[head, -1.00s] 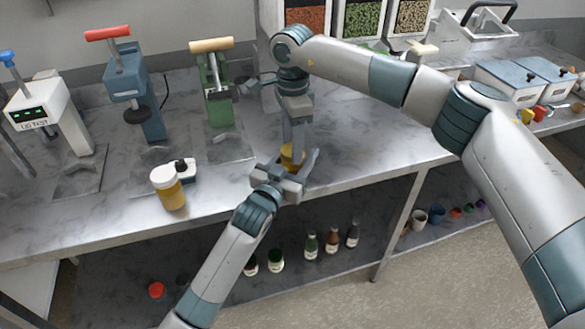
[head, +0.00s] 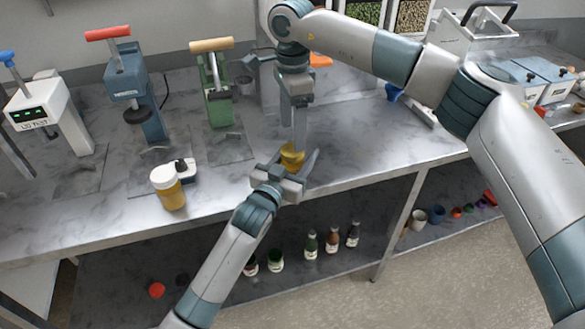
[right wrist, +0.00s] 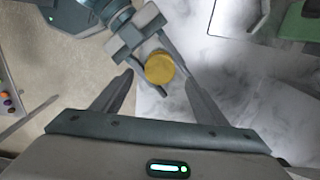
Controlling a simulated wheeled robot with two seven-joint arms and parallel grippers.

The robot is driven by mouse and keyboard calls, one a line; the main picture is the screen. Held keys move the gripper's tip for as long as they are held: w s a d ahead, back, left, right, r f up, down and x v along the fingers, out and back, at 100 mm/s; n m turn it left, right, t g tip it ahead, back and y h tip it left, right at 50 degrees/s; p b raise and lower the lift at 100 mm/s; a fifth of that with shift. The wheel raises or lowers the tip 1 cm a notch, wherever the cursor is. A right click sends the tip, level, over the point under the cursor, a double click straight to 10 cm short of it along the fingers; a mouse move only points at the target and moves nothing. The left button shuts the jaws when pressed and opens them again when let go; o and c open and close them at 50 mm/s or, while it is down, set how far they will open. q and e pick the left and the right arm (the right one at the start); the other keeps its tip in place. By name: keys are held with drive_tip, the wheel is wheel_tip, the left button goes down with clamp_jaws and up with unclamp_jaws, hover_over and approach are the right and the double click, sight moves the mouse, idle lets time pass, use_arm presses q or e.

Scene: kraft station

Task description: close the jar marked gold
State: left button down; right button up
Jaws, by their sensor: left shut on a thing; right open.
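A jar with a gold lid (head: 292,153) stands near the front edge of the bench, between the fingers of my left gripper (head: 300,172). My left gripper is shut on this jar from the front. My right gripper (head: 298,142) points down from above, over the gold lid. In the right wrist view the round gold lid (right wrist: 160,68) lies beyond the open right fingers (right wrist: 160,95), apart from them, and hides the jar body. I cannot tell how firmly the lid sits.
Blue (head: 140,95) and green (head: 217,90) lever presses stand behind. Several bottles (head: 333,238) stand on the lower shelf.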

wheel_tip(320, 180, up, 7)
idle(0.3)
use_arm(q)
drive_tip(key=c, duration=0.7)
unclamp_jaws()
drive_tip(key=shift+c, duration=0.2)
drive_tip(key=shift+s, duration=0.1)
drive_tip(key=b+v, duration=0.2)
drive_tip(key=v, duration=1.5)
drive_tip(key=shift+b, duration=0.4)
use_arm(e)
wheel_tip(320, 180, down, 3)
drive_tip(key=shift+r, duration=0.15)
use_arm(q)
drive_tip(key=shift+s+a, duration=0.1)
drive_tip(key=shift+f, duration=0.1)
